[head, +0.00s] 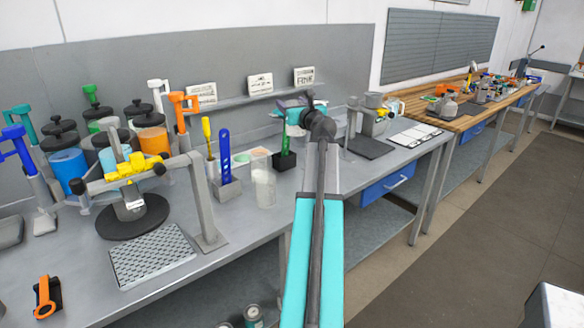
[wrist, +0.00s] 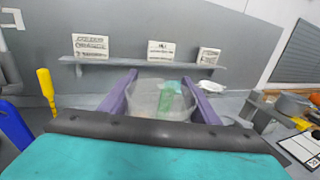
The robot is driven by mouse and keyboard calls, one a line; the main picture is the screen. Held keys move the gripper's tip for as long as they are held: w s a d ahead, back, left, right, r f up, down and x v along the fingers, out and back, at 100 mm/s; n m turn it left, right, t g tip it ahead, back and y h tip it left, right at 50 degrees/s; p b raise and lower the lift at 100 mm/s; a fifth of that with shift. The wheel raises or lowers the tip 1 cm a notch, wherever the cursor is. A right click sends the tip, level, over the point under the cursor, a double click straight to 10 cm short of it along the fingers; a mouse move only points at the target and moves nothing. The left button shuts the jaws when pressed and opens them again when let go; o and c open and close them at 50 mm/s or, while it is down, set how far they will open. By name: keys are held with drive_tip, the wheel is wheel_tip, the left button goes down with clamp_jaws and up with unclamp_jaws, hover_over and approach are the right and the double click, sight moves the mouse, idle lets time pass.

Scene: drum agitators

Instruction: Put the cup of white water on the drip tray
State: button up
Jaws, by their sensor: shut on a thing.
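My gripper (wrist: 160,95) is shut on a translucent cup (wrist: 146,98), which sits between its two purple fingers. A green patch shows on its right side; I cannot tell whether it is inside or behind the cup. In the head view my gripper (head: 293,106) is raised near the back of the grey bench, and the arm hides most of what it holds. A tall whitish cup (head: 264,190) stands on the bench left of my arm. The perforated metal drip tray (head: 152,254) lies at the front left of the bench, apart from my gripper, with nothing on it.
A grey stand with a crossbar (head: 205,200) rises beside the tray, by a black round base (head: 132,218). A blue tool in a grey holder (head: 228,187), small cups and lidded drums (head: 152,135) crowd the bench. A shelf with signs (head: 260,85) is behind.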

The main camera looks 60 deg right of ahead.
wheel_tip(320, 180, down, 19)
drive_tip(key=b, duration=0.1)
drive_tip(key=shift+f, duration=0.2)
idle(0.3)
drive_tip(key=shift+f+b, duration=0.4)
drive_tip(key=shift+f, duration=1.5)
drive_tip(key=shift+f, duration=0.15)
drive_tip(key=o, duration=1.2)
drive_tip(key=shift+c, duration=0.2)
